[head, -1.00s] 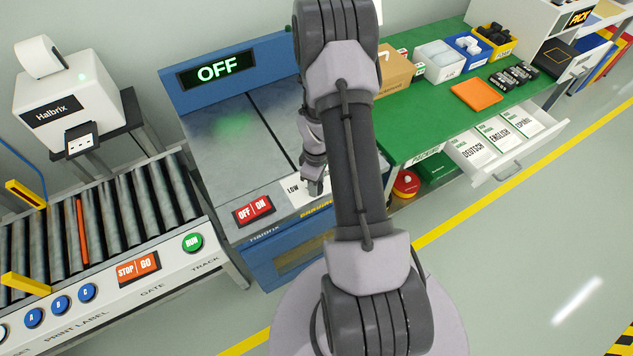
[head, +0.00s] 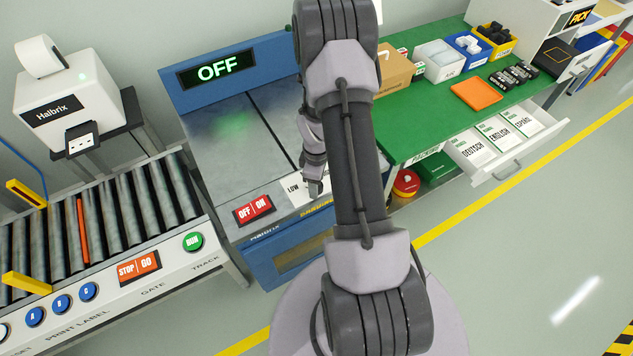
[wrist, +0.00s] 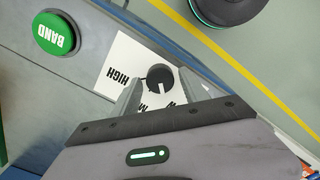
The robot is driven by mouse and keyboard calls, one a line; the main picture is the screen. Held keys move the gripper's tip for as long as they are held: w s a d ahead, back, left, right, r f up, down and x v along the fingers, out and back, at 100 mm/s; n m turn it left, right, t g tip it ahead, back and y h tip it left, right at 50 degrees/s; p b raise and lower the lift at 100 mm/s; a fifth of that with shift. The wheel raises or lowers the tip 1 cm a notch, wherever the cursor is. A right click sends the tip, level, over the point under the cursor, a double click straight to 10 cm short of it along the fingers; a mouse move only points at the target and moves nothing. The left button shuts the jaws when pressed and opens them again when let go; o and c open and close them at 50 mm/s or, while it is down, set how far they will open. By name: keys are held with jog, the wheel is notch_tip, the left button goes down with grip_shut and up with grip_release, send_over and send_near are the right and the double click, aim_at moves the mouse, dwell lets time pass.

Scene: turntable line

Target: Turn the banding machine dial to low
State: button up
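The banding machine (head: 222,150) has a grey top and a blue back panel whose display (head: 217,71) reads OFF. Its dial is a small round black knob (wrist: 160,77) on a white label plate (wrist: 128,62) in the wrist view. HIGH is readable left of the knob. An M shows below it, and the lettering on the lower right is partly hidden by my gripper. In the head view LOW is readable on the plate (head: 294,188), but my arm hides the knob. My gripper (wrist: 160,80) is open, fingers on either side of the knob; contact cannot be told.
A green BAND button (wrist: 55,33) is left of the plate in the wrist view. A red OFF/ON switch (head: 254,209) sits on the machine's front. A roller conveyor (head: 100,220) stands left, a green packing bench (head: 430,125) right. An open drawer (head: 515,160) juts from the bench.

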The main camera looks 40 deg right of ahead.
jog(key=shift+r, duration=0.1)
notch_tip(320, 180, up, 17)
jog(key=p, duration=0.5)
jog(key=shift+r, duration=0.15)
